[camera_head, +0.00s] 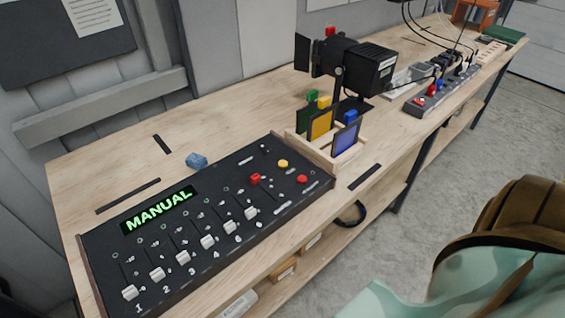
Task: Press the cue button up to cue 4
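A black lighting console (180,265) lies on the wooden workbench, with numbered sliders along its front. Its display (160,208) reads "MANUAL" in green. At the console's right end are a yellow round button (283,163), a red round button (302,179) and a red slider cap or switch (255,178). I cannot tell from labels which one is the cue button. No cue number shows. Neither gripper is in view, and nothing touches the console.
Behind the console's right end, a wooden rack (348,155) holds coloured filter frames beside a black stage lamp (362,66). A blue crumpled lump (196,160) lies behind the console. A power strip (440,90) is farther right. A brown and teal object (490,255) fills the lower right.

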